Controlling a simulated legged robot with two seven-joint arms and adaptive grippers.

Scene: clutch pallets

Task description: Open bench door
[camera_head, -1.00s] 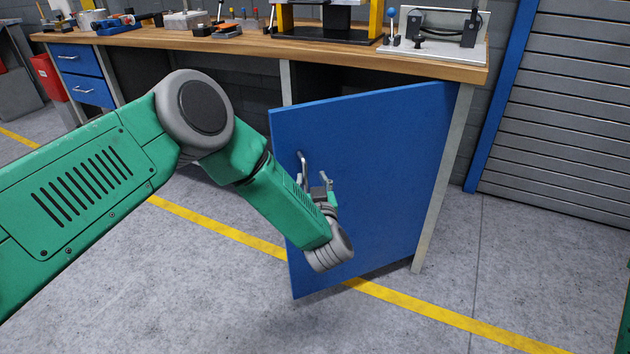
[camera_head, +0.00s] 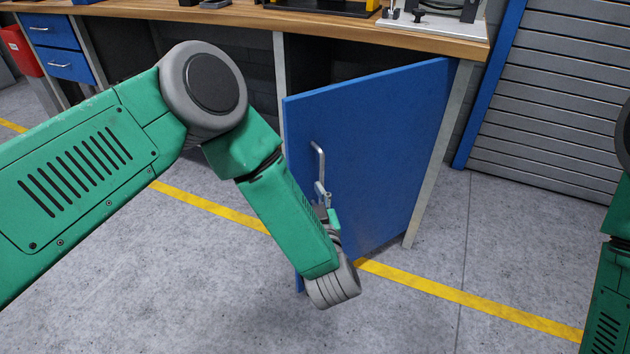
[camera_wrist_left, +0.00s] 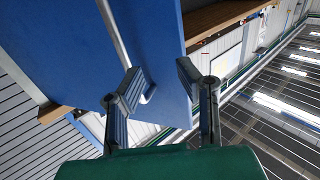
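The blue bench door (camera_head: 385,150) stands ajar, swung out from under the workbench (camera_head: 250,18). Its silver bar handle (camera_head: 319,160) is near the door's free left edge. My left gripper (camera_head: 324,198) is at the handle's lower end in the head view. In the left wrist view the fingers (camera_wrist_left: 158,86) are spread apart. The handle (camera_wrist_left: 113,35) runs down behind one finger, and the blue door (camera_wrist_left: 75,40) lies behind it. I cannot tell whether a finger touches the handle or door. My right gripper is out of view.
Blue drawers (camera_head: 62,48) are at the bench's left. A grey slatted shutter (camera_head: 555,100) stands on the right. My right arm shows at the right edge. The floor (camera_head: 200,290) in front, with a yellow line (camera_head: 440,289), is clear.

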